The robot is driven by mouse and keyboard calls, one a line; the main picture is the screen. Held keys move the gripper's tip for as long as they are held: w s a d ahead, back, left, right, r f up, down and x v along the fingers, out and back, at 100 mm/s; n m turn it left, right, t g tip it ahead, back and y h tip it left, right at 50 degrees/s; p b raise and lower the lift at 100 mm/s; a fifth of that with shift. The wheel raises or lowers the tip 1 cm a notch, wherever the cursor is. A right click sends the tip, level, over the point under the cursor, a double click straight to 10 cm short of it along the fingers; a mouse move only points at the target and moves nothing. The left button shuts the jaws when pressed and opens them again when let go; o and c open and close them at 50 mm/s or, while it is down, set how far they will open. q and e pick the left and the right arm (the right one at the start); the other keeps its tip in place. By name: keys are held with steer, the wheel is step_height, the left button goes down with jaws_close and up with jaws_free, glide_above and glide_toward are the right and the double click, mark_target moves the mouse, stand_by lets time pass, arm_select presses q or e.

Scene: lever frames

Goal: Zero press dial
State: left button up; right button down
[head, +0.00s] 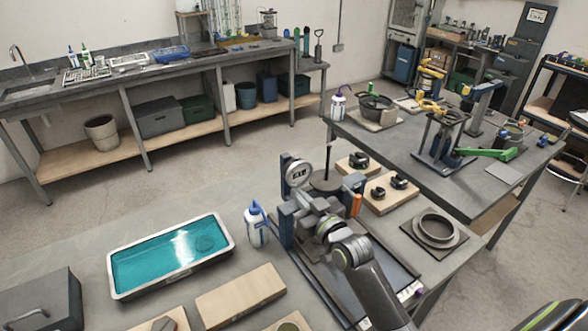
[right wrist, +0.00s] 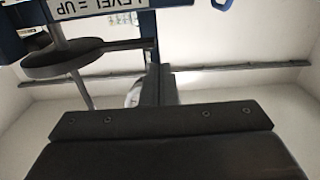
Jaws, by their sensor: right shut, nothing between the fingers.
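The press (head: 286,232) has a dark blue frame and stands on the near bench. Its round dial (head: 298,173) has a pale face near the top; its marking is too small to read. My right gripper (head: 303,213) is at the press, just below the dial. It is shut and empty; its dark body also fills the bottom of the right wrist view (right wrist: 158,90). I cannot tell whether the gripper touches the press. My left gripper is not in view.
A tray of teal liquid (head: 170,290) and a blue-capped bottle (head: 257,226) stand left of the press. A wooden board (head: 240,296) lies in front. A grey ring (head: 437,228) on a dark plate and small wooden blocks (head: 390,200) lie to the right.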

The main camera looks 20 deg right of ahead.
steer(key=shift+d+r+p, duration=0.1)
steer(key=shift+r+p, duration=0.25)
steer(key=shift+r, duration=0.05)
stand_by(0.5)
steer(key=shift+w+d, duration=0.1)
steer(key=shift+d, duration=0.3)
steer(key=s+d+f, duration=0.1)
steer(key=s, duration=0.5)
steer(key=shift+d, duration=0.3)
stand_by(0.7)
steer(key=shift+f, duration=0.1)
